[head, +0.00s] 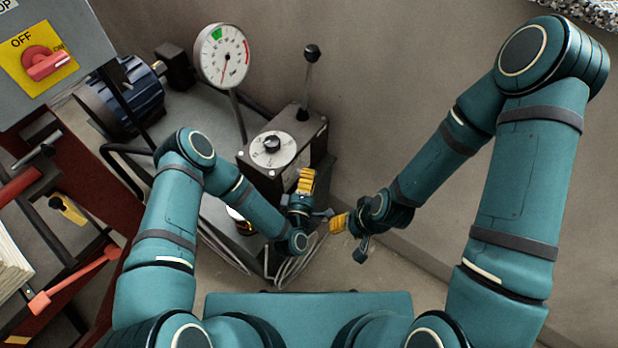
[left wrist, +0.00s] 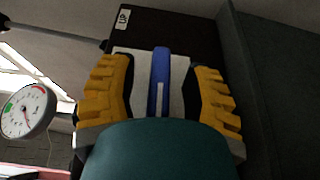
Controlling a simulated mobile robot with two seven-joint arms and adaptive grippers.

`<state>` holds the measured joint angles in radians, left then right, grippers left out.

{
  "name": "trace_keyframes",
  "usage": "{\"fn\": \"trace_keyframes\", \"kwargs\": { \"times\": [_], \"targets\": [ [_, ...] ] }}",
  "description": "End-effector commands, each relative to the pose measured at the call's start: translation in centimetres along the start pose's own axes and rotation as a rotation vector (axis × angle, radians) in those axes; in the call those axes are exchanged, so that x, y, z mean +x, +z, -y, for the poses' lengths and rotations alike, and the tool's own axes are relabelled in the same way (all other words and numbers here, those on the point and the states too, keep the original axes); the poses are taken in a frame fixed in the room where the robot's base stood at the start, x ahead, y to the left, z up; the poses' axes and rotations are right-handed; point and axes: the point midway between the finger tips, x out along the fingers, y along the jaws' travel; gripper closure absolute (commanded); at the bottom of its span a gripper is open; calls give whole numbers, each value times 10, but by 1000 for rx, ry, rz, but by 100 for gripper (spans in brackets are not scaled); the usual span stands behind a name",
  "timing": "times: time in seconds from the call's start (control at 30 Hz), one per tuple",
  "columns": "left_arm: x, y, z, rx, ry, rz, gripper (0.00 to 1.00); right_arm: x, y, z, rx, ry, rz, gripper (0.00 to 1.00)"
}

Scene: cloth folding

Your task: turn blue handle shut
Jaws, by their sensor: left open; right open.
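The blue handle (left wrist: 161,82) shows in the left wrist view as an upright narrow bar in front of a pale plate on a dark box. My left gripper (left wrist: 160,68) is open, with one yellow-padded finger on each side of the handle and a gap on both sides. In the head view my left gripper (head: 305,183) is at the right side of the dark control box (head: 262,182), and the handle is hidden there. My right gripper (head: 343,226) is open and empty, lower and to the right of the left one, clear of the box.
A dial gauge (head: 222,56) stands behind the box, and a black-knobbed lever (head: 309,82) rises from its back. A round knob (head: 272,148) sits on its top. A grey cabinet with a red OFF switch (head: 46,62) is at the left. Bare wall and floor lie to the right.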

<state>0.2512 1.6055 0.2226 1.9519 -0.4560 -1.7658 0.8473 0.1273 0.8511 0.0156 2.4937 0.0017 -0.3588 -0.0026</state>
Motion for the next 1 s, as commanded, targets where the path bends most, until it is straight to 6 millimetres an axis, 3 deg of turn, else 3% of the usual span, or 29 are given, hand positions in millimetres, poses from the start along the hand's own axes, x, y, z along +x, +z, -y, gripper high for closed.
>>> {"fn": "trace_keyframes", "kwargs": {
  "times": [0.4,0.43,0.57,1.0],
  "targets": [
    [8,0,0,-1,0,1,52,1,0,0,0,0,-1,53],
    [8,0,0,-1,0,0,56,1,0,0,0,0,-1,53],
    [8,0,0,0,0,0,100,1,0,0,0,0,-1,53],
    [8,0,-2,8,-16,0,100,-2,0,1,0,0,0,53]
  ]
}}
